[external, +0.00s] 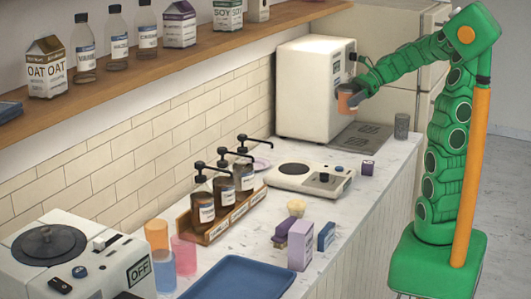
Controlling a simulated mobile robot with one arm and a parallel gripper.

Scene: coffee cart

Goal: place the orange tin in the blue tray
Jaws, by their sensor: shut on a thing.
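My gripper (358,88) is shut on a small orange cylinder, the orange tin (345,102). It holds the tin in front of the white coffee machine, above the grey drip mat. The fingers hide part of the tin. The blue tray (238,283) lies on the near end of the counter, cut off by the bottom edge of the picture. The part of it in view is empty. The tin is far from this tray, at the other end of the counter.
The white coffee machine (312,90) stands close beside my gripper. A white scale (300,179), pump bottles in a wooden rack (222,222), small boxes (300,245) and coloured cups (184,254) stand between there and the tray. A grey cup (401,125) stands at the counter's right edge.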

